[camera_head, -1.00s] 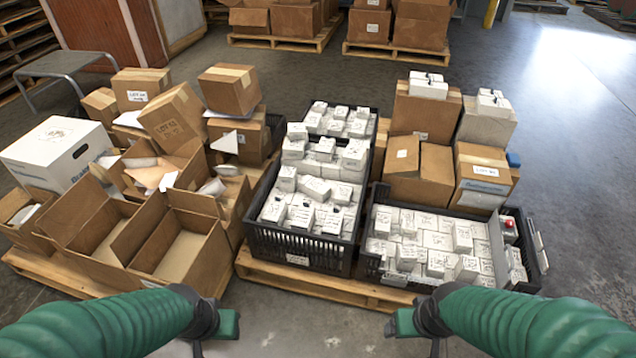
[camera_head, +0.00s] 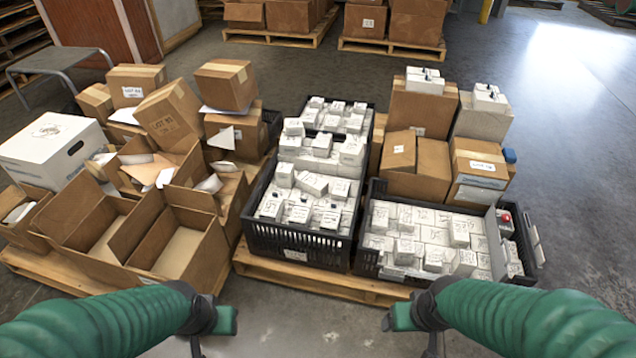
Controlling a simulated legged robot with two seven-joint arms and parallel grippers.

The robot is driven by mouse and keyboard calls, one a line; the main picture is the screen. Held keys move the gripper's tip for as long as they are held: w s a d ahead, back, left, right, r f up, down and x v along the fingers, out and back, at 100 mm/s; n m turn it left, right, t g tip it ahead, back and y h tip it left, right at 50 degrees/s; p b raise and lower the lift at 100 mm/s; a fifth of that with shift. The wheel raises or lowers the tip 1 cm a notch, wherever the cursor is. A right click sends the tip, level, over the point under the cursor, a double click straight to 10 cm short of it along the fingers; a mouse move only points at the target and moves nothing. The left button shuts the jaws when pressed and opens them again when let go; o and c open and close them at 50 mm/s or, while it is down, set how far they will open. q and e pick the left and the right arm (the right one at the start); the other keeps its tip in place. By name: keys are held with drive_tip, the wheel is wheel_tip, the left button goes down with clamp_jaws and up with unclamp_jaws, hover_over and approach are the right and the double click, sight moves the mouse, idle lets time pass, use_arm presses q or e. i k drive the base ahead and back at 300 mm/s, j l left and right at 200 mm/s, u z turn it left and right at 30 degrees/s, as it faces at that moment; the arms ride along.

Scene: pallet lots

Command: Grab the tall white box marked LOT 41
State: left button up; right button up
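No label in view reads clearly as LOT 41. A pale, fairly tall box (camera_head: 482,121) stands at the back of the right pallet, with small white boxes on top; I see no marking on it. Many small white boxes with dark writing too small to read fill the black crates. My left gripper (camera_head: 208,335) is at the bottom, in front of the left pallet. My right gripper (camera_head: 420,335) is at the bottom, in front of the right crate. Both are apart from the goods, and their fingertips are cut off by the frame.
A long black crate (camera_head: 296,240) and a right black crate (camera_head: 366,268) stand on a wooden pallet (camera_head: 300,277). Open cartons (camera_head: 180,250) and a large white box (camera_head: 35,150) crowd the left pallet. The floor at right (camera_head: 580,150) is clear.

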sight(285, 171)
drive_tip(key=u, duration=0.3)
drive_tip(key=i+l+u, duration=0.1)
drive_tip(key=i+u, duration=0.2)
drive_tip(key=u, duration=0.15)
drive_tip(key=i+l+u, duration=0.15)
drive_tip(key=u, duration=0.25)
drive_tip(key=i+l+u, duration=0.3)
drive_tip(key=u, duration=0.15)
drive_tip(key=i+l, duration=0.25)
